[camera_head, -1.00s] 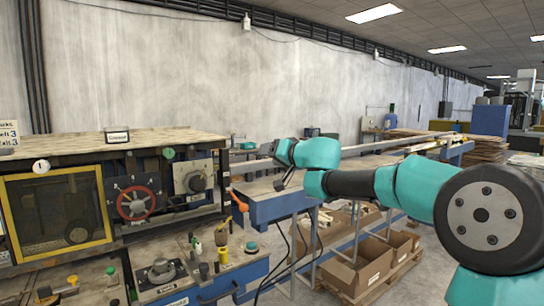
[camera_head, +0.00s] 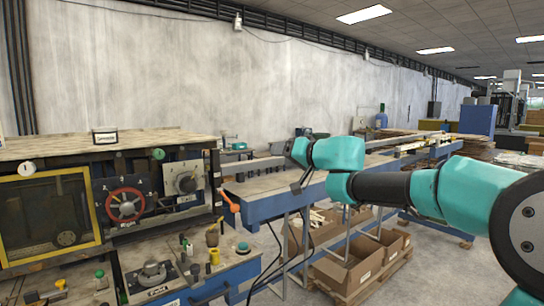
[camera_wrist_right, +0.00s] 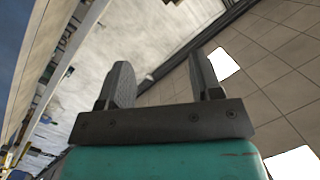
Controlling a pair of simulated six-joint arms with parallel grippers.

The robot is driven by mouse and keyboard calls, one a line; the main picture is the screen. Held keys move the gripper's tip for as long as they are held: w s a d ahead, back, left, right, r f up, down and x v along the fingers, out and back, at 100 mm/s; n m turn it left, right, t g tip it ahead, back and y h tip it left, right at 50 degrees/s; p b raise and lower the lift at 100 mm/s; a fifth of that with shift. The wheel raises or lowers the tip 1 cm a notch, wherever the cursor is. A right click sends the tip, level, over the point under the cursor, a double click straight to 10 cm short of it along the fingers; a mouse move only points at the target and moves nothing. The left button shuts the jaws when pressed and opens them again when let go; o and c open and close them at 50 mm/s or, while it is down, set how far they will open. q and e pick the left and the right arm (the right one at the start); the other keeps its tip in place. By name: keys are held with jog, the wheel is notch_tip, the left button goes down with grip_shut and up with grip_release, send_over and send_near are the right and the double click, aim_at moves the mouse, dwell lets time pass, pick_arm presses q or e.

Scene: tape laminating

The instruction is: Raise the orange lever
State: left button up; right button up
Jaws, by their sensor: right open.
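The orange lever (camera_head: 229,202) sticks out at the right side of the machine, beside the blue frame, in the head view. It slants, with its upper end to the left. My right arm reaches in from the right, and its teal wrist end is up and to the right of the lever, apart from it. In the right wrist view, my right gripper (camera_wrist_right: 160,65) is open with nothing between its fingers. It faces the wall and ceiling, and the lever is not seen there. My left gripper is not in view.
The machine has a red handwheel (camera_head: 126,204), a grey dial (camera_head: 186,183) and a yellow-framed window (camera_head: 97,208). A control panel with several knobs stands below. A blue-framed table (camera_head: 262,208) runs back to the right, with cardboard boxes (camera_head: 340,272) under it.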

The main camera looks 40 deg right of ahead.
jog(key=v, duration=0.8)
jog(key=shift+s, duration=0.4)
jog(key=shift+d, duration=0.15)
